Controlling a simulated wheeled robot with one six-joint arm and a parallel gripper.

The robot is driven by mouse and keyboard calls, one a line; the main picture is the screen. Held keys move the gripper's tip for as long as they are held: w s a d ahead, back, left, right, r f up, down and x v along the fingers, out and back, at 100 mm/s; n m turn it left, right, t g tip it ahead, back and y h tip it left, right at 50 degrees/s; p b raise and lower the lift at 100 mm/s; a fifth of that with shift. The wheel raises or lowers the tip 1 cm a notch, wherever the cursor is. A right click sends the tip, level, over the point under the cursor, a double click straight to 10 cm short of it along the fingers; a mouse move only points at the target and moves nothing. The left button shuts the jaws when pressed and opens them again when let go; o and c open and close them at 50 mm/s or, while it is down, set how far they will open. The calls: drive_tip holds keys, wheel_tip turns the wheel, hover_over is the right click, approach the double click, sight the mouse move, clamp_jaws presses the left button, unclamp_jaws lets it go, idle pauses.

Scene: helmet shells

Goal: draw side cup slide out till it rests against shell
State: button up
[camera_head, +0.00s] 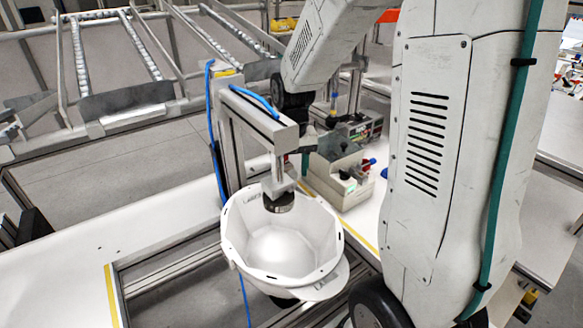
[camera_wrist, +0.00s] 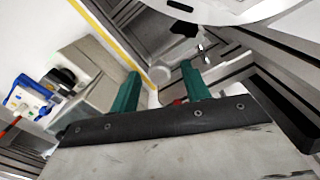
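The white helmet shell (camera_head: 283,245) sits open side up in the metal frame in the head view. Its slotted rim (camera_wrist: 240,12) shows at the top right of the wrist view. A dark round cup (camera_head: 279,202) hangs inside the shell from an overhead metal bracket (camera_head: 260,118). I cannot clearly pick out the side cup slide. My gripper (camera_wrist: 161,82) shows two green fingers standing apart, with no object clearly held between them. The shell rim lies beyond the right finger. In the head view the fingers are hidden or too small to tell, behind the bracket.
Beige and grey devices (camera_head: 342,178) stand behind and right of the shell. Metal rails (camera_head: 170,262) run below it. A yellow line (camera_head: 111,296) marks the white table. A blue tube (camera_head: 211,120) runs along the upright post. The table at left is clear.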

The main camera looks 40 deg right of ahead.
wheel_tip(320, 180, up, 8)
drive_tip(key=shift+f, duration=0.1)
idle(0.5)
idle(0.4)
